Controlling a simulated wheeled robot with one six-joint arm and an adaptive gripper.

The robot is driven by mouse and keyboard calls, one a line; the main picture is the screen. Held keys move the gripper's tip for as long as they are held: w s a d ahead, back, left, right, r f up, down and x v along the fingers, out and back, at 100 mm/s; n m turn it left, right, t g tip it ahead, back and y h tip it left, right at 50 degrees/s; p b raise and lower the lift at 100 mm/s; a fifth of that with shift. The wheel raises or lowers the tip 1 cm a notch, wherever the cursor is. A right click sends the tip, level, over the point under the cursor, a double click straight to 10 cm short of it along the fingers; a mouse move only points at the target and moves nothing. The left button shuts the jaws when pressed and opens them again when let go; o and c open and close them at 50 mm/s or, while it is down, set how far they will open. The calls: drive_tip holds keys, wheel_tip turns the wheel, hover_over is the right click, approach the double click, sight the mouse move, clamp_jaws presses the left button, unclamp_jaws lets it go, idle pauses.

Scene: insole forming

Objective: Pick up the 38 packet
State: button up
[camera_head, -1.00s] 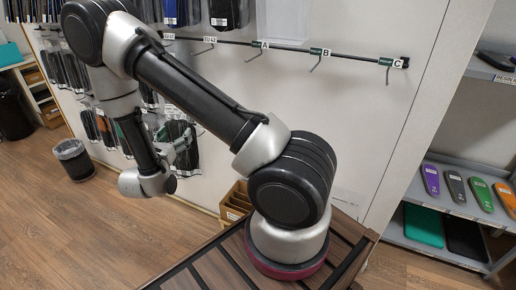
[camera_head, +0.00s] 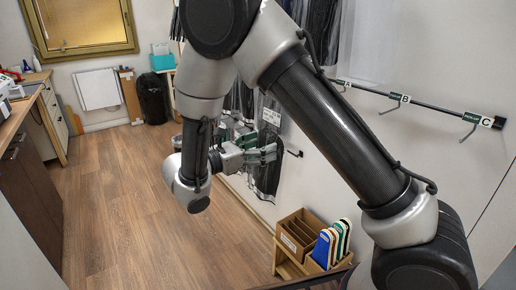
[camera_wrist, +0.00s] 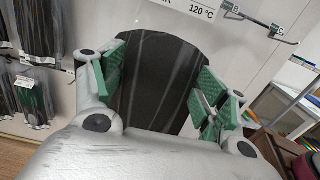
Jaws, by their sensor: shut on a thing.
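My gripper (camera_head: 264,154) shows in the middle of the head view, with its green pads around a dark packet. The packet (camera_head: 265,177) hangs upright from the jaws in a clear sleeve, with a white label (camera_head: 271,117) at its top. The label's number is too small to read surely. In the wrist view the dark packet (camera_wrist: 155,82) lies between the two green pads of my gripper (camera_wrist: 158,88), and my gripper is shut on it. The packet's lower part is hidden behind my gripper body in the wrist view.
Other packets (camera_wrist: 30,95) hang on wall hooks at the left of the wrist view. A hook rail (camera_head: 420,103) marked A, B, C runs along the wall. A cardboard divider box (camera_head: 298,232) and coloured insoles (camera_head: 333,243) stand below. The wooden floor (camera_head: 130,215) at left is clear.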

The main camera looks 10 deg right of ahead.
drive_tip(key=shift+x, duration=3.3)
